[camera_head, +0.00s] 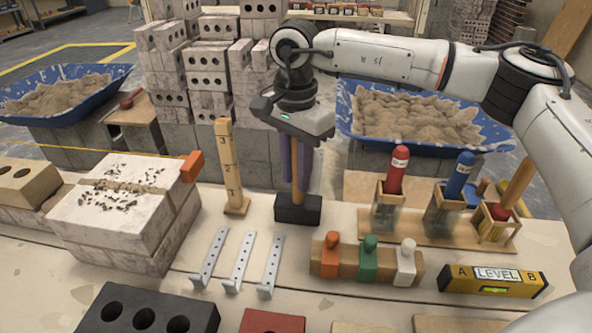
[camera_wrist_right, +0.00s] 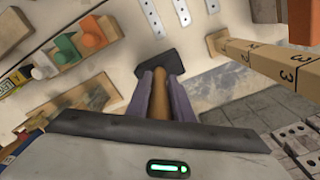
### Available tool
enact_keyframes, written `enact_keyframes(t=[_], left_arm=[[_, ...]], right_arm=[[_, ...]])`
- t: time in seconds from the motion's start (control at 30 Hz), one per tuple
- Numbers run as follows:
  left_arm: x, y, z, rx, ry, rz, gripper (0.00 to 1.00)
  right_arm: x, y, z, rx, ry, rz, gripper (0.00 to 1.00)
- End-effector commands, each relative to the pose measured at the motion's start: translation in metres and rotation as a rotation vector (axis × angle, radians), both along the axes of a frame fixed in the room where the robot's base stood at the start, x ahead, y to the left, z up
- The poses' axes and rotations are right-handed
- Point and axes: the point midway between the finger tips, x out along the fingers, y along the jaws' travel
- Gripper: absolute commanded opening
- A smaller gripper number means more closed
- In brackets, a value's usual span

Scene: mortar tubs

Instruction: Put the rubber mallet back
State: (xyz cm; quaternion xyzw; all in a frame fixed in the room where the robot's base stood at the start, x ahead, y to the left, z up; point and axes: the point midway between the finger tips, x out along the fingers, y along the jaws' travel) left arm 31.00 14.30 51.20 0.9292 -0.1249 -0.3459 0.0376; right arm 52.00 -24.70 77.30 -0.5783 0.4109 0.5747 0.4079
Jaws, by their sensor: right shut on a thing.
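The rubber mallet has a black head (camera_head: 298,209) and a wooden handle. It is upright, head down, at the far edge of the worktop. I cannot tell whether the head rests on the worktop or hangs just above it. My right gripper (camera_head: 297,168) comes from above and is shut on the handle, its purple-grey fingers on both sides. In the right wrist view the handle (camera_wrist_right: 160,96) sits between the fingers, with the head (camera_wrist_right: 160,63) beyond the tips. My left gripper is not in view.
A numbered wooden post (camera_head: 230,168) stands just left of the mallet. Three metal strips (camera_head: 241,262) lie in front. A wooden block with coloured knobs (camera_head: 348,262), a rack with bottles (camera_head: 420,226) and a spirit level (camera_head: 492,281) are right. A block wall (camera_head: 120,225) is left.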

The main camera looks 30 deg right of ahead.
Motion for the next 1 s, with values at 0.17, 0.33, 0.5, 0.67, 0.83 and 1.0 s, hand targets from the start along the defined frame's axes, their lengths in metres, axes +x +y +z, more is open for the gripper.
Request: enact_keyframes(t=[0.17, 0.33, 0.5, 0.67, 0.83, 1.0], left_arm=[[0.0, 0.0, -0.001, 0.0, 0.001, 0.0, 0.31], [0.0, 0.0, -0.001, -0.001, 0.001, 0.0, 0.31], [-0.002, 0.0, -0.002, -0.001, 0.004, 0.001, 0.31], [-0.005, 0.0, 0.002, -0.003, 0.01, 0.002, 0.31], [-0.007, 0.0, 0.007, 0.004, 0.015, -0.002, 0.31], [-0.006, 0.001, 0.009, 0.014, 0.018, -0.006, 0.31]], right_arm=[[0.0, 0.0, 0.0, 0.001, -0.003, 0.0, 0.35], [0.0, 0.0, 0.0, 0.001, -0.002, 0.0, 0.42], [0.0, 0.0, -0.002, -0.001, 0.002, 0.0, 0.42], [0.001, 0.0, 0.015, 0.001, -0.004, 0.0, 0.42], [0.001, 0.001, 0.05, 0.001, -0.004, 0.0, 0.42], [0.0, 0.001, 0.081, 0.002, -0.003, 0.0, 0.42]])
